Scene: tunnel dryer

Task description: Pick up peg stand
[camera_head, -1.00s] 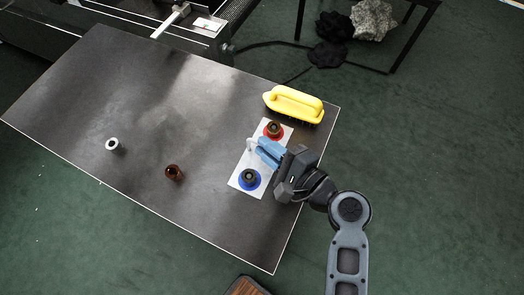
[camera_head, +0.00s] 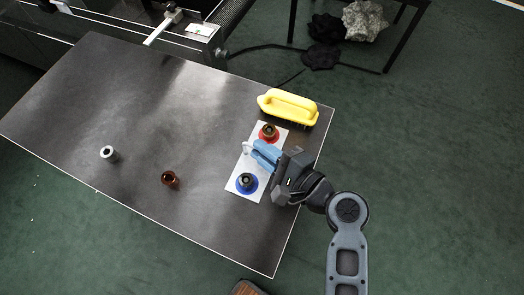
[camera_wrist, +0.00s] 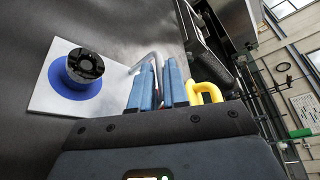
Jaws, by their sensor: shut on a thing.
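The peg stand is a white rectangular plate (camera_head: 236,190) with a blue disc and a red disc, each carrying a dark round piece. It shows near the right edge of the dark table. My gripper (camera_head: 258,151) reaches in from the right, its blue fingers over the plate's middle between the discs. In the wrist view the plate (camera_wrist: 48,100) shows at left with the blue disc, and a thin grey bent rod runs between my gripper's closed fingers (camera_wrist: 158,85). The red disc is hidden there. I cannot tell whether the plate is clear of the table.
A yellow-handled brush (camera_head: 288,107) lies just behind the plate. A brown cup (camera_head: 170,179) and a grey-white ring-shaped piece (camera_head: 109,154) stand to the left on the table (camera_head: 120,110). The table's middle is clear. A dark machine (camera_head: 130,25) borders the table's far side.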

